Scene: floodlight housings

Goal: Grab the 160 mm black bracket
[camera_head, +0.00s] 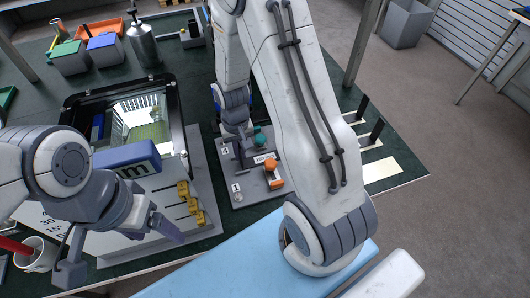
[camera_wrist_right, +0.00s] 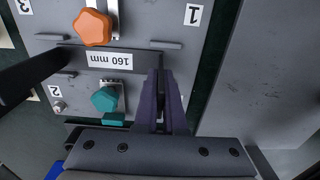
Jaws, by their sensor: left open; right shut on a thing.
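The black bracket (camera_wrist_right: 70,58) with a white "160 mm" label lies across the grey fixture plate (camera_wrist_right: 215,80) in the right wrist view, between an orange knob (camera_wrist_right: 92,27) and a teal knob (camera_wrist_right: 104,99). A dark arm of it reaches toward the camera at the left. My right gripper (camera_wrist_right: 158,78) is shut on the bracket's other end, and its fingers hide most of that end. In the head view my right gripper (camera_head: 240,147) is over the fixture, partly hidden by its own arm. My left gripper (camera_head: 118,252) is open and empty at the lower left.
Black upright parts (camera_head: 376,131) stand beside pale strips at the right. A white mug (camera_head: 35,255), bins (camera_head: 105,47) and a metal bottle (camera_head: 142,43) stand farther left.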

